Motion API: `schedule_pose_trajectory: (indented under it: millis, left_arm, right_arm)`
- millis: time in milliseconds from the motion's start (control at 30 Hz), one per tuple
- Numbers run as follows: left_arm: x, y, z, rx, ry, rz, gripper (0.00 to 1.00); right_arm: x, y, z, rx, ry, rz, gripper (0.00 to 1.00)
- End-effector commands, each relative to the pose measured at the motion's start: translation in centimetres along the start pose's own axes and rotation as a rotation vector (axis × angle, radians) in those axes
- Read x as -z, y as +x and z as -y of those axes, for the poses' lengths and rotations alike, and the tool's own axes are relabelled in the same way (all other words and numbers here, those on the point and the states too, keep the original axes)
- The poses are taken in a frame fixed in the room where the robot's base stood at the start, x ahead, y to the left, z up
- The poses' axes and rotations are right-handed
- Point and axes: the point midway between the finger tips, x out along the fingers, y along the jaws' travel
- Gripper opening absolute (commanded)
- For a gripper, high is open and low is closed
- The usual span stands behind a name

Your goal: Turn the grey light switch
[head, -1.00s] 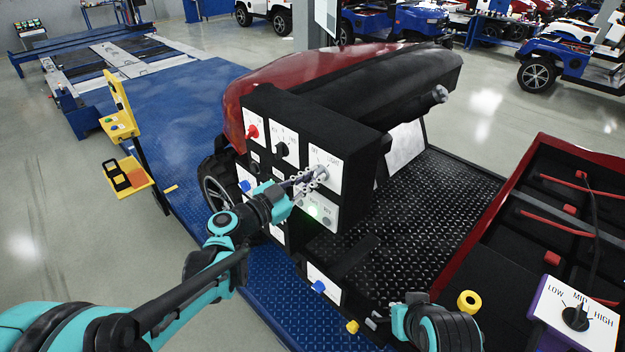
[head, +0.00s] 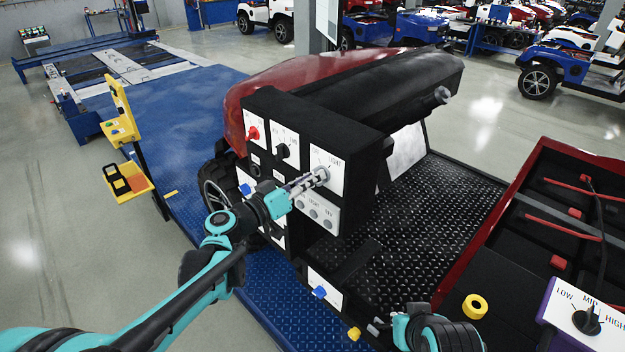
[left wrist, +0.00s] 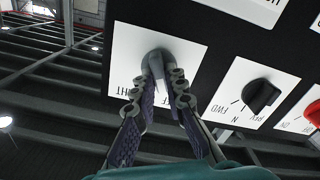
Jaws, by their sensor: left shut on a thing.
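The grey light switch (head: 322,174) is a round knob on a white plate marked LIGHT (head: 332,160), at the right of the black dash panel. My left gripper (head: 312,182) is shut on it, fingers reaching in from the lower left. In the left wrist view the knob (left wrist: 154,60) sits between the fingertips of the left gripper (left wrist: 165,78), which hide part of it and of the lettering. My right gripper (head: 378,327) is low in the head view, away from the switch; its fingers are too small and hidden to read.
A black FWD/REV knob (head: 283,151) and a red knob (head: 253,134) are left of the switch. Grey buttons (head: 314,213) lie just below. A blue knob (head: 320,292) sits lower down. A purple-edged box with a LOW/MID/HIGH dial (head: 586,322) stands at the right.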

Motion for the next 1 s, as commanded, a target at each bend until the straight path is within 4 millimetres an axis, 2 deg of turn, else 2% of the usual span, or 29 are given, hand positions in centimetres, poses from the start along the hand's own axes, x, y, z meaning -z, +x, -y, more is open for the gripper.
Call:
schedule_pose_trajectory:
  millis: [667,700,733,767,1000]
  left_arm:
    - [-0.13,-0.04,0.02,0.000,-0.057,0.002,0.00]
    - [-0.13,-0.04,0.02,0.000,-0.058,0.002,0.22]
    - [-0.12,-0.04,0.02,0.000,-0.058,0.002,0.30]
    - [-0.11,-0.04,0.02,0.000,-0.058,0.002,0.33]
    - [-0.06,-0.02,0.03,0.000,-0.057,0.001,0.33]
  right_arm:
    - [-0.10,0.14,0.00,0.000,0.000,0.000,0.00]
    - [-0.10,0.14,0.00,0.000,0.000,0.000,0.00]
    - [-0.10,0.14,0.00,0.000,0.000,0.000,0.00]
    - [-0.10,0.14,0.00,0.000,0.000,0.000,0.00]
    - [-0.09,0.13,0.00,0.000,0.000,0.000,0.00]
